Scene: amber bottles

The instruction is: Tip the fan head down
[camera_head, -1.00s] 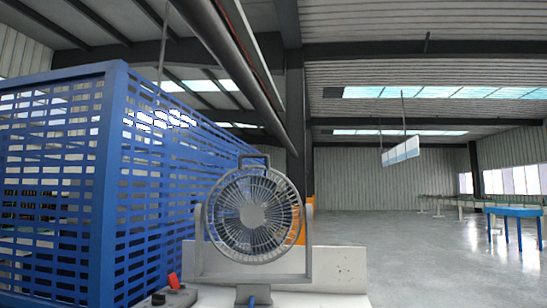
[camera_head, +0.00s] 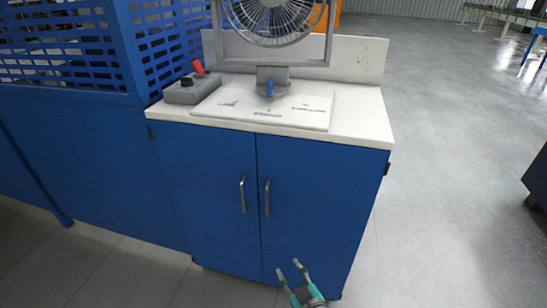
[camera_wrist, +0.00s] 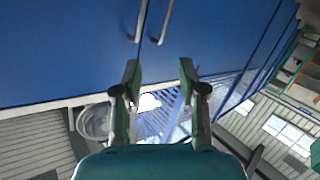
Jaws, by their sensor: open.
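The fan (camera_head: 272,20) stands at the back of the white counter; its round wire cage hangs in a grey U-shaped bracket (camera_head: 331,40). The top of the fan is cut off by the upper edge of the head view. A blue part (camera_head: 269,88) shows at the base of the bracket. My gripper (camera_head: 288,267) is low in front of the blue cabinet, well below the counter and apart from the fan. Its two fingers are apart with nothing between them. In the wrist view my gripper (camera_wrist: 159,75) is also open, facing the cabinet doors.
The blue cabinet (camera_head: 215,170) has two doors with metal handles. A grey control box (camera_head: 190,90) with a red part (camera_head: 198,66) sits at the counter's left. A flat white panel (camera_head: 265,105) lies in front of the fan. A blue slatted enclosure (camera_head: 65,50) stands left; the floor (camera_head: 450,170) at right is clear.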

